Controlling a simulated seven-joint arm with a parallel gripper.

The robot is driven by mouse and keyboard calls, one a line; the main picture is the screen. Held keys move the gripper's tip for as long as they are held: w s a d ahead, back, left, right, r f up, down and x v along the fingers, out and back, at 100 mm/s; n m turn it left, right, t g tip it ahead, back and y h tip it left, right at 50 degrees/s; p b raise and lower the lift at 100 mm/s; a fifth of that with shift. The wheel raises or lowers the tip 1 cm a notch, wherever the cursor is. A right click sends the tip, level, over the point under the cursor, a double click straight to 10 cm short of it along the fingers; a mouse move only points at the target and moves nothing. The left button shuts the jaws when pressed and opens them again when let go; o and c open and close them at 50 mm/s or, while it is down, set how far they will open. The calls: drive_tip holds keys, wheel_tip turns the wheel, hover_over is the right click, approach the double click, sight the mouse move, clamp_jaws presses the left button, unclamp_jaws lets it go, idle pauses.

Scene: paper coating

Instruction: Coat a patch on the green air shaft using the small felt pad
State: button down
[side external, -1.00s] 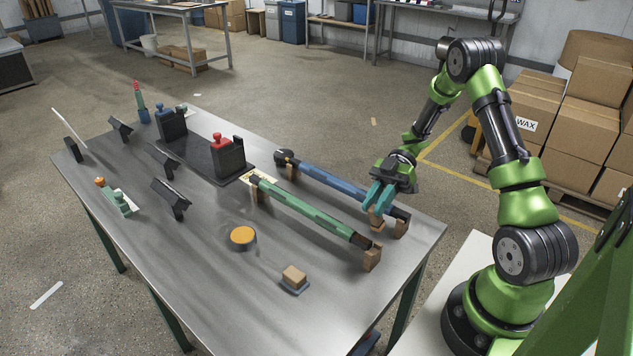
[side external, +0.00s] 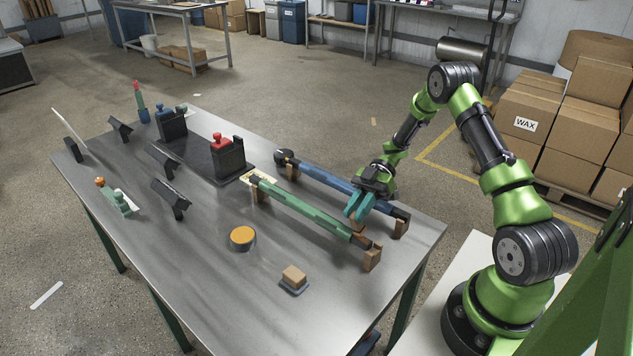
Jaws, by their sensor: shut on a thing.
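The green air shaft (side external: 305,210) lies across two wooden supports on the metal table. My gripper (side external: 358,213) is shut on a small brown block (side external: 357,226), which I take to be the small felt pad; its underside is hard to make out. The pad is over or just behind the right part of the green shaft, and I cannot tell whether it touches. A second tan block with a grey base (side external: 294,278) rests on the table in front. A round tin with an orange top (side external: 243,237) stands left of that block.
A blue shaft (side external: 330,178) lies behind the green one on its own supports. A dark plate (side external: 190,158) at the back left carries two dark holders, with red and blue knobs. Several small black stands and a green tool (side external: 115,200) are at the left.

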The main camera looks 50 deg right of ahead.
drive_tip(key=shift+w+r, duration=0.15)
drive_tip(key=shift+w, duration=0.55)
drive_tip(key=shift+s, duration=3.2)
wheel_tip(320, 180, up, 8)
drive_tip(key=shift+w, duration=0.1)
